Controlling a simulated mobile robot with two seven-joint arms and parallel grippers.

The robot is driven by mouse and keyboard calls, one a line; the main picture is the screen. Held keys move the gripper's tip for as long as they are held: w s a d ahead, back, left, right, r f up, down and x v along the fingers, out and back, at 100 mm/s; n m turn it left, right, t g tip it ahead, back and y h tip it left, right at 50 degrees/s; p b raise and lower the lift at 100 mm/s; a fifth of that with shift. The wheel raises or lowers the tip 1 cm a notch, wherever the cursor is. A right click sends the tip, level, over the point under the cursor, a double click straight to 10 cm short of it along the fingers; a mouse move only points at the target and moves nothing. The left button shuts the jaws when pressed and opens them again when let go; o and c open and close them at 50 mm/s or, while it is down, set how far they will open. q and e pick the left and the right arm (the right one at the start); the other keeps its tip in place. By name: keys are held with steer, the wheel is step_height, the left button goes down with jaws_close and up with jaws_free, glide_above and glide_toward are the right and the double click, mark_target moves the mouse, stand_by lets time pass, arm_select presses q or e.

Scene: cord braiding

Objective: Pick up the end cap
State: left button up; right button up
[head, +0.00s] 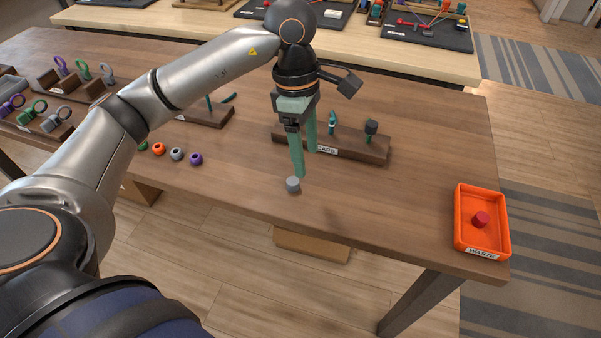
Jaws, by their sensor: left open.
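A small grey cylinder, which looks like the end cap (293,185), sits on the wooden table near its front edge. My left gripper (306,164) points down with its two green fingers apart. The nearer fingertip is just above and behind the grey cap in the picture. Nothing shows between the fingers. Whether the fingertip touches the cap cannot be told. My right gripper is not in view.
A wooden rack (350,146) with a partly hidden label stands behind the gripper, holding a few small pieces. An orange waste tray (462,222) with a red piece (481,219) is at the right. Several coloured rings (176,153) lie at left. The table between cap and tray is clear.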

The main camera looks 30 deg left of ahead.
arm_select(q)
steer(key=w+a+r+y, duration=0.1)
steer(key=a+y, duration=0.1)
steer(key=a, duration=0.2)
glide_above(293, 181)
step_height(293, 181, down, 5)
steer(key=shift+a+f+b, duration=0.15)
steer(key=shift+b, duration=0.2)
steer(key=shift+f, duration=3.2)
jaws_close()
